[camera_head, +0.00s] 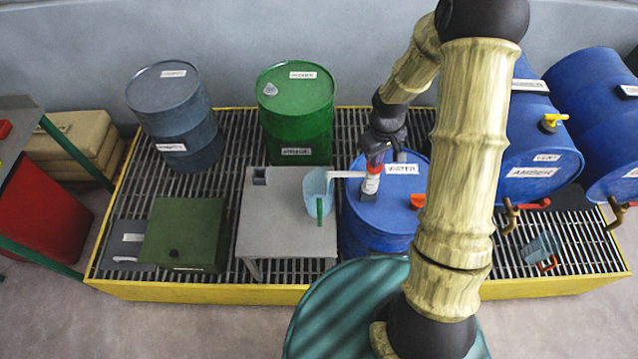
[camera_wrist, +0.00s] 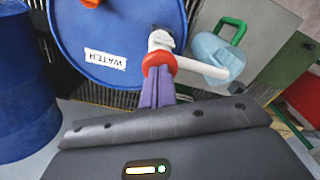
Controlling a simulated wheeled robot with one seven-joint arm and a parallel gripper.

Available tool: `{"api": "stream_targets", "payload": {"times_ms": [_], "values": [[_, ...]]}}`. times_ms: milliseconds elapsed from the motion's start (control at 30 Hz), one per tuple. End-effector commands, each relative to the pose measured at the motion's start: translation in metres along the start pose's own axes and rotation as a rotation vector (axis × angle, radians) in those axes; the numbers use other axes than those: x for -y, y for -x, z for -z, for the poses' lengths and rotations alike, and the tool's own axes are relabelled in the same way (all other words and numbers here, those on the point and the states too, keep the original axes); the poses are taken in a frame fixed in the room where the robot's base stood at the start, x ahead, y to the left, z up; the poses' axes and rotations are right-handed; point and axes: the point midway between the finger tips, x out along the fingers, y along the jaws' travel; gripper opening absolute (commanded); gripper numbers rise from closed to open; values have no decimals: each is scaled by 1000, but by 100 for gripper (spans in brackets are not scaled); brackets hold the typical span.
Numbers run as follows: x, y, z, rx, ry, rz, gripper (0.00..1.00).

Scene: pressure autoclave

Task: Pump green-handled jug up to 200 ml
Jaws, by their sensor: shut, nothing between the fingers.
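The light-blue jug (camera_head: 317,187) with its green handle (camera_head: 320,210) stands on the grey table, its mouth at the white pump spout (camera_head: 345,175). It also shows in the wrist view (camera_wrist: 215,56), handle (camera_wrist: 232,28) at the top. The spout comes from a white hand pump (camera_head: 371,184) with a red collar on top of the upright blue WATER drum (camera_head: 385,225). My gripper (camera_wrist: 157,78) points down at the pump's top, purple fingers together and empty, at the red collar (camera_wrist: 158,62). I cannot tell whether they press on it. The jug's liquid level is not readable.
The grey table (camera_head: 285,237) stands left of the drum, a green box (camera_head: 185,233) left of that. Green (camera_head: 297,125) and grey-blue (camera_head: 170,110) drums stand behind. Lying blue drums with taps are at the right. A teal drum (camera_head: 335,310) is in front, partly behind my arm.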

Motion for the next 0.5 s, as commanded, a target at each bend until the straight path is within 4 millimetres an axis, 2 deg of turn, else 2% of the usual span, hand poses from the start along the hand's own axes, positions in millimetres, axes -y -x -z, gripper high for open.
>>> {"api": "stream_targets", "payload": {"times_ms": [67, 267, 500], "values": [[0, -5, -1, 2, 0, 1, 0], [0, -2, -1, 2, 0, 1, 0], [0, 11, -1, 2, 0, 1, 0]]}}
